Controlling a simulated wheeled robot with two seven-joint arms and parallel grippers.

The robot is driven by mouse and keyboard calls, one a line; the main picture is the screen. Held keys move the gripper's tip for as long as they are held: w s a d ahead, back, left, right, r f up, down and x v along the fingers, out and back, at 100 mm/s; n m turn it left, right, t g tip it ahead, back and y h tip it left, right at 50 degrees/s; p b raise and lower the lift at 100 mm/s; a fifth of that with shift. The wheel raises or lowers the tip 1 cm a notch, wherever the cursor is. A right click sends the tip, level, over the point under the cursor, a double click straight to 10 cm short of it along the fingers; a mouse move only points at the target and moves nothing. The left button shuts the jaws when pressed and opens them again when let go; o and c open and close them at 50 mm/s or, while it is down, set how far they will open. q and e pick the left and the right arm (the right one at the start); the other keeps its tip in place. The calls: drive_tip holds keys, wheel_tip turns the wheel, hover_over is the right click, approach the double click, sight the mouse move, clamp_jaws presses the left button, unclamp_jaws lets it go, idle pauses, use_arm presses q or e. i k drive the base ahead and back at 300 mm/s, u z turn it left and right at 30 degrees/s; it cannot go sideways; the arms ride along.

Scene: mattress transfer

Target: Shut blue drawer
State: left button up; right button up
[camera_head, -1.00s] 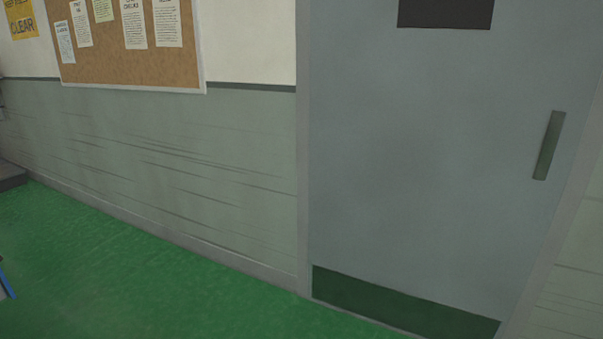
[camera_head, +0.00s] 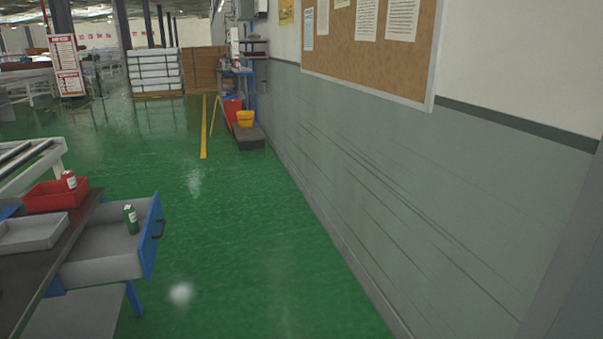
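The blue drawer (camera_head: 151,243) is pulled open from the workbench at the lower left. Its blue front, with a dark handle on the outer face, faces right toward the green floor. A green can (camera_head: 131,219) with a pale label stands inside the grey drawer interior, near its far side. The workbench's dark top (camera_head: 28,278) is cut off by the left edge of the picture. Neither of my grippers shows in the view, so their states cannot be seen.
A red bin (camera_head: 50,197) with a red can and a grey tray (camera_head: 32,233) sit on the bench. Green floor (camera_head: 230,240) is clear between drawer and right wall (camera_head: 400,170).

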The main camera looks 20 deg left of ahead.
sight(104, 251)
drive_tip(key=u, duration=1.05)
drive_tip(key=i, duration=0.95)
drive_tip(key=u, duration=1.1)
drive_tip(key=k, duration=0.25)
drive_tip(key=z, duration=0.8)
drive_tip(key=i, duration=1.25)
drive_tip(key=u, duration=0.5)
